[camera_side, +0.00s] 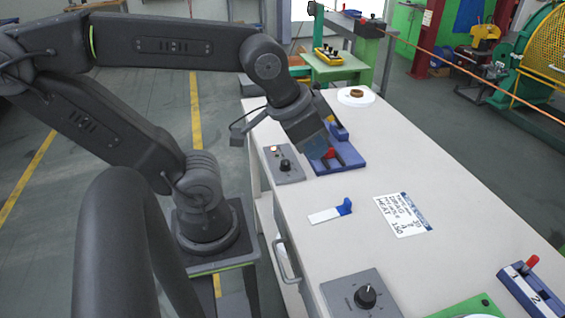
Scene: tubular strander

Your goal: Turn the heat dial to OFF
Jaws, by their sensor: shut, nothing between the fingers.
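Two black dials show, and I cannot read which one is the heat dial. A larger black dial (366,296) sits on a grey plate with markings too small to read, at the near end. My gripper (322,153) points down over the blue fixture, just right of the small dial and apart from it. It is shut and empty. Its fingertips are hard to make out against the blue fixture and its red part.
The blue fixture (350,164) carries a red part (330,154). A white strip with a blue clip (327,214) and a printed card reading HEAT 150 (403,215) lie mid-bench. A numbered blue block (530,292) with a red lever stands near right.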

